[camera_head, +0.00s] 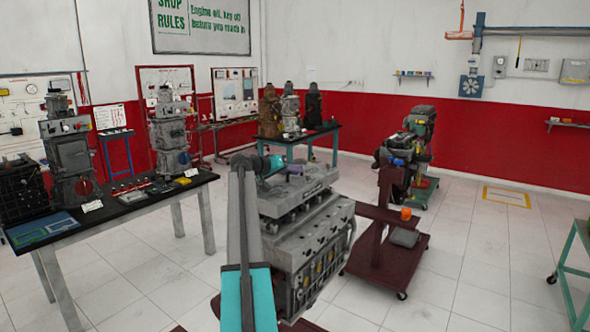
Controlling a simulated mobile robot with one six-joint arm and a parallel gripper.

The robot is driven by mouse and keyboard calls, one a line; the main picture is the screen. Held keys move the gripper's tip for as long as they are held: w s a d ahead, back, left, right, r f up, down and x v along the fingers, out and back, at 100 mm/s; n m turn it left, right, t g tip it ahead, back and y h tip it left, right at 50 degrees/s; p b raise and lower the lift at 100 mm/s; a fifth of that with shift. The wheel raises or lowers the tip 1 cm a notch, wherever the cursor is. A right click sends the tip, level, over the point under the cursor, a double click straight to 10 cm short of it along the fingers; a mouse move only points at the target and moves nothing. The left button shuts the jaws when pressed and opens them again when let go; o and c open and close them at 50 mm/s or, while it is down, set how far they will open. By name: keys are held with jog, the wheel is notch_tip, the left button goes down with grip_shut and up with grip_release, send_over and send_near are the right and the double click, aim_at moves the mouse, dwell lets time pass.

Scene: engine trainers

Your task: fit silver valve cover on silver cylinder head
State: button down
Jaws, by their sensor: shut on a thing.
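The silver valve cover (300,194) is a ribbed grey piece just above the top of the engine in the middle of the view. My gripper (276,167) is shut on its far left part; the fingertips are small and partly hidden. The silver cylinder head (305,233) is the grey upper part of the engine directly below the cover. The cover looks roughly level and lined up over the head. I cannot tell whether the two touch. My arm hides the left side of both.
A dark red engine stand (385,225) with wheels is right of the engine. A black-topped bench (120,210) with engine models stands at left, another bench (322,133) behind. A teal-framed table (570,255) is at the right edge.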

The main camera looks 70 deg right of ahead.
aim_at(293, 179)
jog(key=shift+f+b, duration=1.45)
jog(key=shift+f, duration=0.35)
jog(key=shift+w+b, duration=0.15)
jog(key=shift+b, duration=0.2)
jog(key=shift+f+b, duration=1.25)
jog(key=shift+f, duration=0.1)
dwell(1.4)
jog(key=c, duration=1.7)
grip_release()
jog(key=shift+a, duration=0.15)
jog(key=shift+c, duration=0.2)
jog(key=shift+f, duration=0.2)
jog(key=b+v, duration=0.3)
jog(key=v, duration=1)
jog(key=shift+w+a+r, duration=0.15)
jog(key=shift+a+r, duration=0.05)
jog(key=shift+a, duration=0.15)
